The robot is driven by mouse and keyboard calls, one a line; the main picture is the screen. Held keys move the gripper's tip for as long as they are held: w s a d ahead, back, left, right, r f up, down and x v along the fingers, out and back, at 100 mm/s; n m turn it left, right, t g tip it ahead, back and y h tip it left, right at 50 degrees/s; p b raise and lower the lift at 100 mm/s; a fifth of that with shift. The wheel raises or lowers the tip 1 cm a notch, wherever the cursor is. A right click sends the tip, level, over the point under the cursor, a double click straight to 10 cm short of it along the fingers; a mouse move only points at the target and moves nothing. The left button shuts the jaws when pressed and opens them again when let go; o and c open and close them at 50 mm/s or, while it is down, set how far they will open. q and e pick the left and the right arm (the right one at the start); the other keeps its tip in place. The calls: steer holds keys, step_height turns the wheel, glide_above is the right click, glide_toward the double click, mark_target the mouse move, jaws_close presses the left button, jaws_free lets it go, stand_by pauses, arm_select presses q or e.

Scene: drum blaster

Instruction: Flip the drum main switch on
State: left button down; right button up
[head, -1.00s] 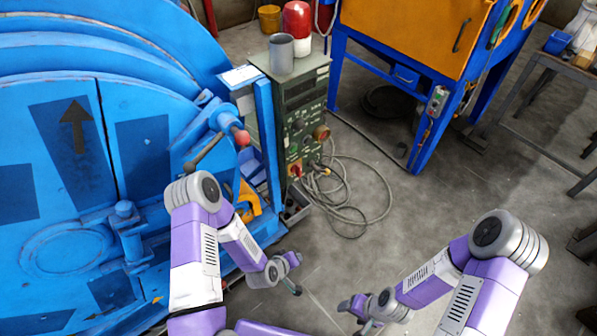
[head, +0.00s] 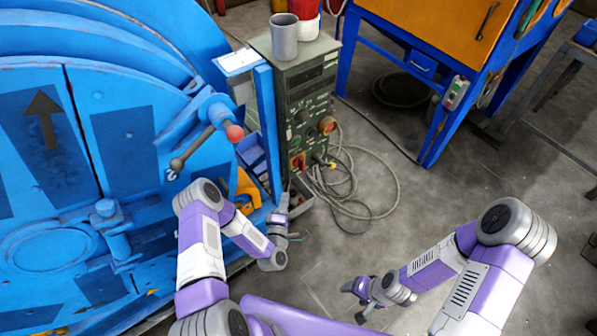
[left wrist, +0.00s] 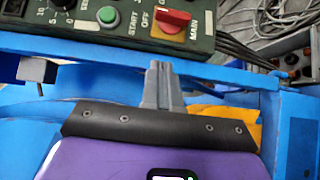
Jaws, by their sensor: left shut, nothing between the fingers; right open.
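The red main switch (head: 298,161) sits low on the front of the dark green control box (head: 306,112). In the left wrist view the red switch knob (left wrist: 171,21) shows on a panel labelled MAIN, OFF and START, with a green button (left wrist: 108,16) to its left. My left gripper (head: 284,200) is shut and empty, below the switch and apart from it. Its fingertips (left wrist: 160,66) point toward the panel, just under the switch in the wrist view. My right gripper (head: 352,301) is open and empty over the floor, away from the box.
A blue drum machine (head: 130,140) fills the left, with a red-knobbed lever (head: 235,133) near the box. A blue rail (left wrist: 60,46) crosses between my left gripper and the panel in the wrist view. Grey cables (head: 352,200) coil on the floor. A grey cup (head: 284,38) stands on the box.

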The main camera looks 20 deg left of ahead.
arm_select(q)
steer(key=b, duration=0.3)
glide_toward(300, 162)
steer(key=w+a, duration=0.2)
steer(key=a, duration=0.1)
steer(key=w+d, duration=0.1)
steer(key=w+d+b, duration=0.1)
steer(key=w, duration=0.1)
steer(key=shift+f, duration=0.2)
steer(key=shift+w+d, duration=0.2)
steer(key=shift+w, duration=0.15)
arm_select(e)
step_height(300, 162, down, 4)
steer(key=shift+f, duration=0.1)
arm_select(q)
steer(key=shift+r, duration=0.1)
